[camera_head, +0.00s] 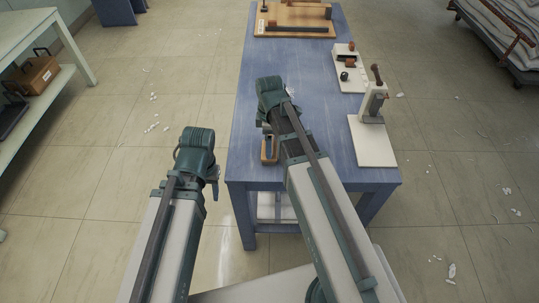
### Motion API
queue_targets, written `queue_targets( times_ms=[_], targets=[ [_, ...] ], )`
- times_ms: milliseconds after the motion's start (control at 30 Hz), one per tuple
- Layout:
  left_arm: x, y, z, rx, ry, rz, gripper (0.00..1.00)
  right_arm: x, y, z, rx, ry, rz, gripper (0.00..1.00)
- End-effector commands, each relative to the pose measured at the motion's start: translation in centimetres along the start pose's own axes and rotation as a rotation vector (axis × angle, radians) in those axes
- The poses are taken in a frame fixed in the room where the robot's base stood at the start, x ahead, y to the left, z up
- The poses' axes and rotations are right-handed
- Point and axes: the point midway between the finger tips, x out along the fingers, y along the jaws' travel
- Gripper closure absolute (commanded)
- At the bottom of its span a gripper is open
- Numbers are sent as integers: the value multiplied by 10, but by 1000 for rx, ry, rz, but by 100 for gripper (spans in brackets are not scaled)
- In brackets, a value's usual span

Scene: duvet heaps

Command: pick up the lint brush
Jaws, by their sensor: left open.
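No lint brush can be clearly made out. A small tan-edged thing with a dark middle (269,149) lies near the front left of the blue table (302,68), partly beside my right arm; I cannot tell whether it is the brush. My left gripper (214,186) hangs under its green wrist, off the table's left side, over the floor. It is open, with nothing seen in it. My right gripper (265,126) is over the table, mostly hidden by its own wrist and arm, just beyond the tan-edged thing. Its jaws cannot be read.
A white-based stand (373,142) is at the table's right edge. Behind it is a white board (348,75) with small brown and black things. A wooden board (294,20) lies at the far end. A shelf (42,40) stands left, and a cart with grey cloth (505,32) far right.

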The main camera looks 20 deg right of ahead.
Motion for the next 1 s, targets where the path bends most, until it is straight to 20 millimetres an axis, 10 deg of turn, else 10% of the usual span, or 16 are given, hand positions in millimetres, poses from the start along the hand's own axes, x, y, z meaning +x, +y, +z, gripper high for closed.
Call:
queue_targets(
  times_ms=[333, 700, 1000],
  targets=[
    [10, 1, -1, 0, 0, 0, 50, 10, 0, 0, 0, 0, 0, 0],
    [10, 1, -1, 0, 0, 0, 50, 10, 0, 0, 0, 0, 0, 67],
    [8, 1, 0, 0, 0, 0, 50, 8, 0, -1, 0, 0, 0, 68]
  ],
)
